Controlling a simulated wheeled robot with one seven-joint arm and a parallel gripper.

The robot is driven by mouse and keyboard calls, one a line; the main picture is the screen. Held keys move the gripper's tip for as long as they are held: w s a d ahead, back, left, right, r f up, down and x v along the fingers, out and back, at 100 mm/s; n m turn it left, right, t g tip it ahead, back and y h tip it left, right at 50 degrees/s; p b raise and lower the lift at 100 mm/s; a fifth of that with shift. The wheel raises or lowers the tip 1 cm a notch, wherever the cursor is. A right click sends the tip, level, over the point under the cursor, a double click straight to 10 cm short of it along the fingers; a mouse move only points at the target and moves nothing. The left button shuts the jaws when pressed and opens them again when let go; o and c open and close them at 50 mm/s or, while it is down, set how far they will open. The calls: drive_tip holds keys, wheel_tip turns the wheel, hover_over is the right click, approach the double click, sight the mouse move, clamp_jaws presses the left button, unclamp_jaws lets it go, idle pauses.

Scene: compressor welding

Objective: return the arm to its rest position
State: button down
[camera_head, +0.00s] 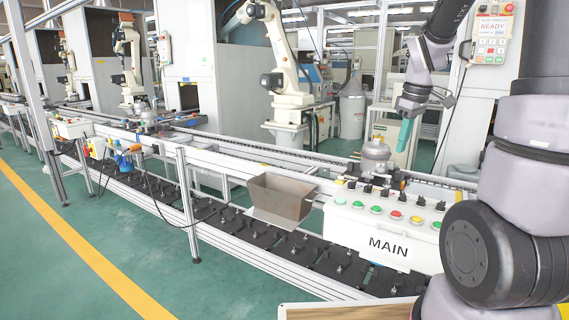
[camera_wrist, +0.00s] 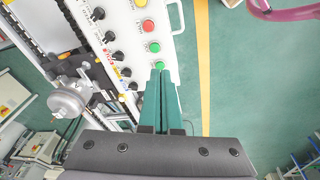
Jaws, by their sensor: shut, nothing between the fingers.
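My gripper (camera_head: 405,132) hangs from my arm at the upper right of the head view, pointing down above the conveyor line. Its teal fingers are together, with nothing between them. In the wrist view my gripper (camera_wrist: 164,72) shows its two long fingers side by side, over the edge of the white button panel (camera_wrist: 128,25). The same panel, marked MAIN (camera_head: 388,245), stands at the lower right of the head view. A silver compressor part (camera_head: 376,152) sits on the conveyor just left of and below my gripper, apart from it. It also shows in the wrist view (camera_wrist: 66,103).
A metal bin (camera_head: 281,200) hangs beside the conveyor frame. White industrial robots (camera_head: 275,60) stand behind the line. A control pendant (camera_head: 490,38) hangs at the upper right. Green floor with a yellow stripe (camera_head: 85,250) lies open at the left.

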drive_tip(key=s+a+r+m+t, duration=0.1)
drive_tip(key=s+a+r+m, duration=0.2)
drive_tip(key=s+r, duration=0.1)
drive_tip(key=s+a+r+m+t+y, duration=0.1)
drive_tip(key=s+a+r+m+t, duration=0.1)
drive_tip(key=s+r+m, duration=0.2)
drive_tip(key=s+a+r+m+t, duration=0.2)
drive_tip(key=s+a+r+m, duration=0.1)
drive_tip(key=s, duration=0.6)
drive_tip(key=shift+a+r+m+y, duration=0.35)
drive_tip(key=shift+r+m, duration=0.2)
drive_tip(key=shift+m, duration=0.15)
